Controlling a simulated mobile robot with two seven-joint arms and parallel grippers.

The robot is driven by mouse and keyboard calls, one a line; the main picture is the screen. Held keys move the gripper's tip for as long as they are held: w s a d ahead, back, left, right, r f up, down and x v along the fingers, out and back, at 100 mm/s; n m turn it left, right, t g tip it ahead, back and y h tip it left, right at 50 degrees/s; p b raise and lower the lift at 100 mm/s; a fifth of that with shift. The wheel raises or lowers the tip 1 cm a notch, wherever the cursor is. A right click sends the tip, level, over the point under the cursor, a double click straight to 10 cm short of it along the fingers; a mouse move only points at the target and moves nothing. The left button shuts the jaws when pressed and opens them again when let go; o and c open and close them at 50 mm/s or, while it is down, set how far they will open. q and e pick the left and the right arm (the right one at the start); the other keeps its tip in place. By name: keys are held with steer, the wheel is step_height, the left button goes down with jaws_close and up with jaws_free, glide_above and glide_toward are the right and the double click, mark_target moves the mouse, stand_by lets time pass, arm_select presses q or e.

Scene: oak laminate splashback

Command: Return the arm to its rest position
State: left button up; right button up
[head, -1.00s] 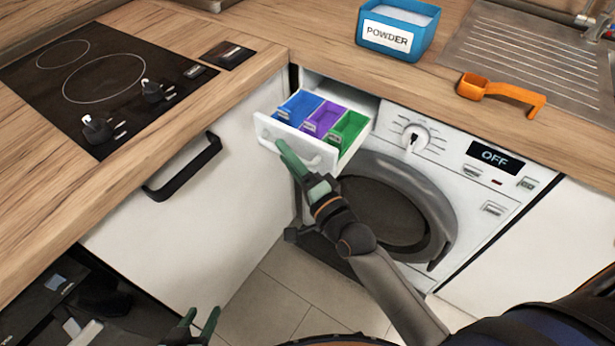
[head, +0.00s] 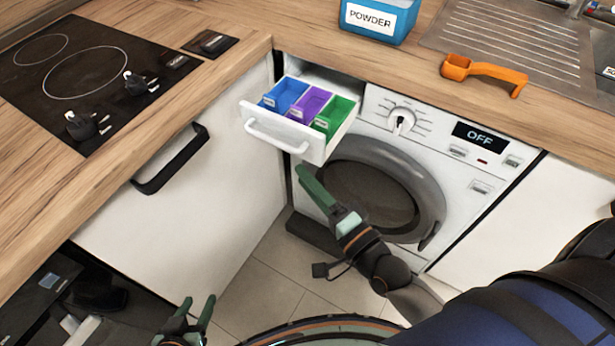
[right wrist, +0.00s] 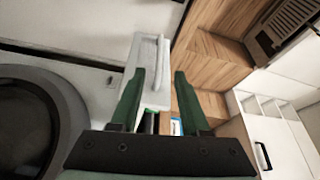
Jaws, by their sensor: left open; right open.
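My right gripper (head: 318,190) is below and in front of the open detergent drawer (head: 263,130), apart from its white handle (head: 277,136). In the right wrist view its two green fingers (right wrist: 159,75) are spread with nothing held; the drawer front (right wrist: 143,85) shows beyond them. The drawer is pulled out of the washing machine (head: 440,150) and has blue, purple and green compartments (head: 311,103). My left gripper (head: 198,306) is open and empty at the lower left edge of the head view, low over the floor.
The machine's round door (head: 375,190) is behind my right arm. A cabinet with a black handle (head: 170,162) stands at left. Some tiled floor (head: 300,275) is clear.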

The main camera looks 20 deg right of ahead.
steer(key=s+f+n+g+h, duration=0.1)
steer(key=s+f+n+g, duration=0.4)
steer(key=f+n, duration=0.35)
steer(key=s+f+n+g+h, duration=0.1)
steer(key=s+f+n+g, duration=0.3)
steer(key=f+n, duration=0.45)
arm_select(q)
steer(key=s+a+r+p, duration=0.1)
steer(key=a+r+p, duration=0.2)
steer(key=r+p, duration=0.8)
steer(key=p, duration=0.4)
steer(key=shift+s+a+r+n+y, duration=0.15)
steer(key=shift+s+r+n+y, duration=0.05)
steer(key=shift+s+n+y, duration=0.2)
arm_select(e)
step_height(320, 180, up, 10)
steer(key=s+d+m, duration=0.1)
steer(key=d+m, duration=0.1)
steer(key=shift+d+r+h, duration=0.25)
steer(key=shift+d+h, duration=0.15)
arm_select(q)
steer(key=shift+f, duration=0.1)
arm_select(e)
steer(key=shift+s, duration=0.1)
arm_select(q)
steer(key=shift+w+d, duration=0.2)
arm_select(e)
steer(key=shift+d, duration=0.1)
